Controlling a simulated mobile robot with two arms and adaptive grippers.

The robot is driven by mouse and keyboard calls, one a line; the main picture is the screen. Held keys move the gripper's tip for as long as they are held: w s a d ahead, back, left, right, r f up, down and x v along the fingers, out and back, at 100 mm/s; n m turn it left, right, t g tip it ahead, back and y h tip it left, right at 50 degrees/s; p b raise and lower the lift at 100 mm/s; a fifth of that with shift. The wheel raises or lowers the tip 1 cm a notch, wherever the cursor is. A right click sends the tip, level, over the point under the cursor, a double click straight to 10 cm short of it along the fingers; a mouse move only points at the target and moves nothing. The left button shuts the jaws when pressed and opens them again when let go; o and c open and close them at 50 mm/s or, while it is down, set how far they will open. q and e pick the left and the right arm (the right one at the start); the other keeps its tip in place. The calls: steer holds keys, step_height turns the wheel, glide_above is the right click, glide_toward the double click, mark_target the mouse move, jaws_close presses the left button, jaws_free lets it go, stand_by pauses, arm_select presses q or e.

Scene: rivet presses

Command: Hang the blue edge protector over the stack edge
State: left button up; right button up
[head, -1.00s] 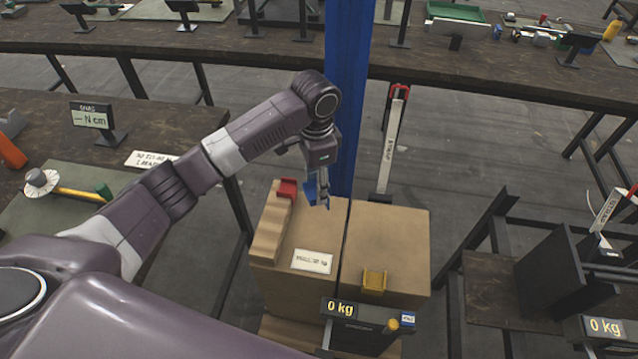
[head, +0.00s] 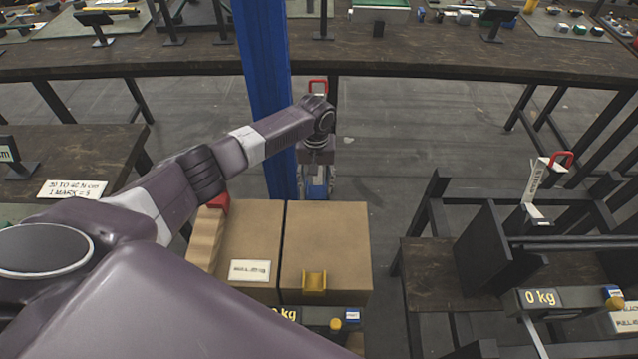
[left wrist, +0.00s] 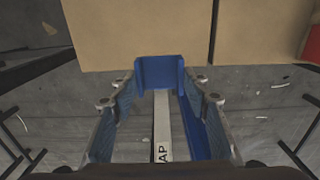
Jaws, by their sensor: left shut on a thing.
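The stack has two cardboard boxes side by side, a left one (head: 250,235) and a right one (head: 325,240). My left gripper (head: 318,184) is at the far edge of the right box, pointing down. It is shut on the blue edge protector (left wrist: 160,70), which sits between the fingers in the left wrist view. There the protector's upper end overlaps the box edge; I cannot tell whether it touches. In the head view the protector is mostly hidden by the gripper. My right gripper is not in view.
A red protector (head: 216,203) sits at the left box's far left, and a yellow one (head: 315,282) on the right box's near edge. A blue post (head: 265,90) stands just behind the stack. A black stand (head: 490,250) is to the right, with open floor between.

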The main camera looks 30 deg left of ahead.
mark_target(317, 192)
arm_select(q)
steer(key=shift+f+b, duration=1.9)
steer(key=shift+f, duration=0.05)
steer(key=shift+f+b, duration=0.35)
steer(key=shift+f, duration=0.6)
steer(key=shift+s+d+p, duration=0.15)
steer(key=shift+p, duration=0.3)
steer(key=o, duration=1.2)
step_height(317, 192, up, 12)
